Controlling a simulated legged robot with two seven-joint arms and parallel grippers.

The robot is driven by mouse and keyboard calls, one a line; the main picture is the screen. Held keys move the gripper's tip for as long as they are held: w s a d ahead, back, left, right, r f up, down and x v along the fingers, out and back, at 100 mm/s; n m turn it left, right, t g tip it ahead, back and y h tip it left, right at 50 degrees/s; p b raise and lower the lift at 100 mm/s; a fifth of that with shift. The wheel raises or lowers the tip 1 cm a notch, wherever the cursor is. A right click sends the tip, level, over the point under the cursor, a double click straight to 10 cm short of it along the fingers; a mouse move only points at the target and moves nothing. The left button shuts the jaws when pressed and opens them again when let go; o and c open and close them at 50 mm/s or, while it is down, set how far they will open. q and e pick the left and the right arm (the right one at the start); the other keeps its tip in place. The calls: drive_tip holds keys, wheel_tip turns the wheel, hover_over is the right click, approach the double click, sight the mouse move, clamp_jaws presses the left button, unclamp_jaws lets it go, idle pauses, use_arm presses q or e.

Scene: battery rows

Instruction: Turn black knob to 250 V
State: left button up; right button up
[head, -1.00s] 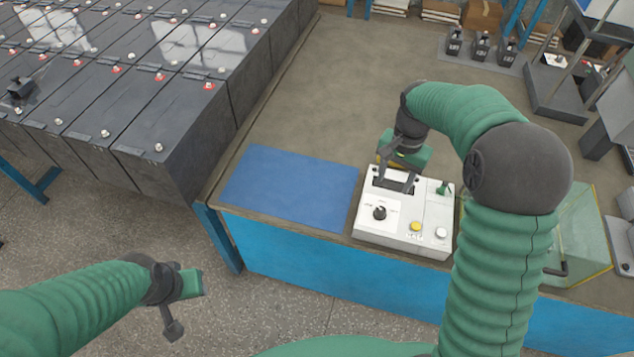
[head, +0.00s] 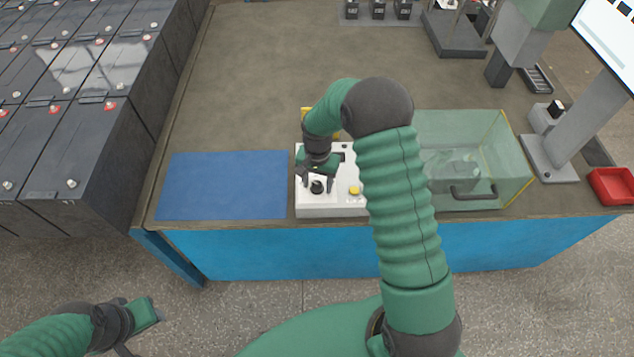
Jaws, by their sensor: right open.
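The black knob (head: 317,187) is on the left front part of a white tester box (head: 317,211) at the bench's front edge. My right gripper (head: 317,184) is open, pointing down over the knob, with its fingers on either side of it. I cannot tell whether the fingers touch the knob. The scale marks around the knob, including 250 V, are too small or hidden to read. My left gripper (head: 143,329) is low at the left, over the floor and away from the bench; its jaws are not clear.
A yellow button (head: 354,190) is right of the knob, beside my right arm. A blue mat (head: 222,186) lies left of the box. A clear case with a handle (head: 470,160) stands to the right. Battery rows (head: 85,160) fill the left.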

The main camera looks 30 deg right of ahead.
drive_tip(key=shift+w+d+f, duration=0.1)
drive_tip(key=shift+d+f, duration=0.1)
drive_tip(key=shift+a+r, duration=0.15)
drive_tip(key=shift+a, duration=0.15)
drive_tip(key=c, duration=0.8)
clamp_jaws()
drive_tip(key=shift+d, duration=0.1)
drive_tip(key=shift+m, duration=0.4)
drive_tip(key=m+p, duration=0.2)
drive_tip(key=m, duration=0.3)
drive_tip(key=shift+r, duration=0.15)
drive_tip(key=m+p, duration=0.2)
drive_tip(key=m, duration=0.4)
drive_tip(key=shift+w+p, duration=0.1)
drive_tip(key=shift+p, duration=0.25)
